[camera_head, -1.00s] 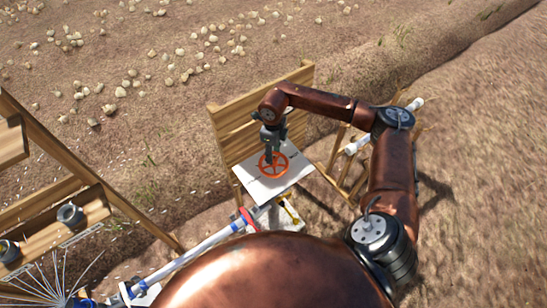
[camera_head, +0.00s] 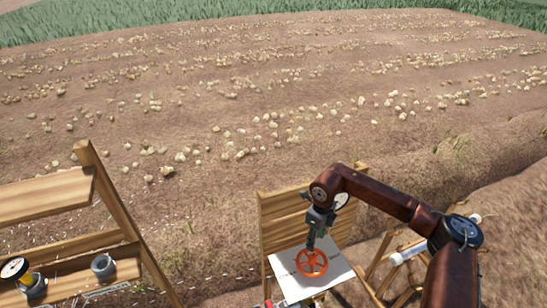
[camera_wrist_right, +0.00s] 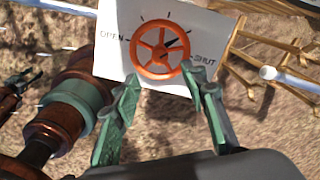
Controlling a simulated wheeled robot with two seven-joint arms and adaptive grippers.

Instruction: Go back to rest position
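The orange-red handwheel (camera_head: 311,262) is mounted on a white panel (camera_head: 342,270). In the right wrist view the handwheel (camera_wrist_right: 160,50) has a black pointer toward its upper right, and the panel (camera_wrist_right: 112,62) reads OPEN at left and SHUT at right. My right gripper (camera_head: 314,238) hangs just above the wheel in the head view. In the right wrist view its two green fingers (camera_wrist_right: 161,82) are spread apart with nothing between them, and the wheel lies beyond the tips. Contact with the wheel cannot be told. My left gripper does not show in the head view.
A wooden backboard (camera_head: 283,226) stands behind the panel. A wooden rack with shelves (camera_head: 75,247) at left holds a grey cup (camera_head: 103,267) and a gauge (camera_head: 14,268). A white pipe (camera_head: 408,254) lies at right. Beyond is open field with scattered onions (camera_head: 240,140).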

